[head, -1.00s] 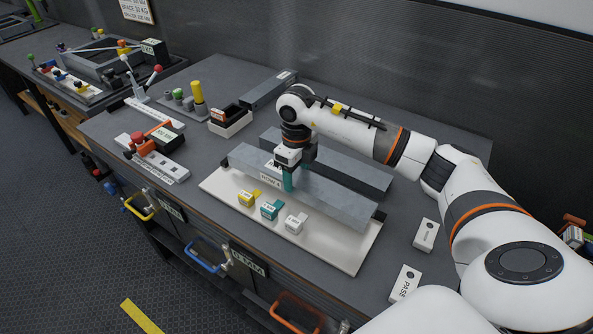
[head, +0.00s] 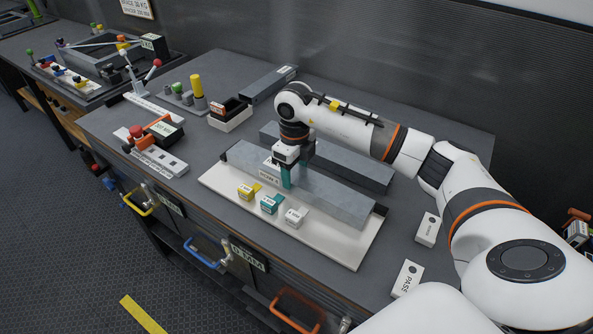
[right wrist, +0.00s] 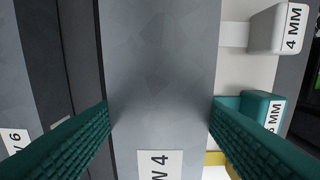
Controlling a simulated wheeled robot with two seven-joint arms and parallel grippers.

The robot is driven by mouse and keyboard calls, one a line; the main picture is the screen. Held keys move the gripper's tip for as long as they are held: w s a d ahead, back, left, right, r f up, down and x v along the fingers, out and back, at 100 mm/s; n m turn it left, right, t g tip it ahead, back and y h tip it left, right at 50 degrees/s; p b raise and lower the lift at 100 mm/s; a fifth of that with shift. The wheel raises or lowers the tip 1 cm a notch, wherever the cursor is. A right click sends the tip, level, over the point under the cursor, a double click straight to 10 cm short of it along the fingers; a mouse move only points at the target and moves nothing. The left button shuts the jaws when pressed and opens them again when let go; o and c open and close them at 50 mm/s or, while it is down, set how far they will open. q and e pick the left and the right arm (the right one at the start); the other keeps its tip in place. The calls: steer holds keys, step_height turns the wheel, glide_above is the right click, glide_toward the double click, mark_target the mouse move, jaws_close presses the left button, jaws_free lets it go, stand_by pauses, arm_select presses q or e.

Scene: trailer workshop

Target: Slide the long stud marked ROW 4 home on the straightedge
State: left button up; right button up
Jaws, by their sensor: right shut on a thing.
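The long stud (head: 325,195) marked ROW 4 is a grey bar lying lengthwise on a white board (head: 222,188). Its label (head: 270,177) faces the front, near its left part. My right gripper (head: 287,178) comes down over the stud and is shut on it, with teal fingers on its two sides. In the right wrist view, the stud (right wrist: 160,70) runs between the fingers (right wrist: 160,130), and its label end reads "W 4". A dark strip (right wrist: 80,60) runs along its left side there; I cannot tell whether this is the straightedge. My left gripper is out of view.
A second grey bar (head: 350,170) lies behind the stud. Yellow (head: 249,191), teal (head: 271,203) and white (head: 295,217) blocks stand in front, close to the stud. Two white labelled blocks (head: 427,229) (head: 407,279) lie at right. Open trays (head: 230,114) stand behind left.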

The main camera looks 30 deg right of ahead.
mark_target(292, 172)
steer(key=shift+w+a, duration=0.1)
steer(key=shift+w, duration=0.25)
steer(key=o, duration=1.2)
steer(key=shift+o, duration=0.2)
step_height(292, 172, up, 12)
steer(key=b, duration=0.3)
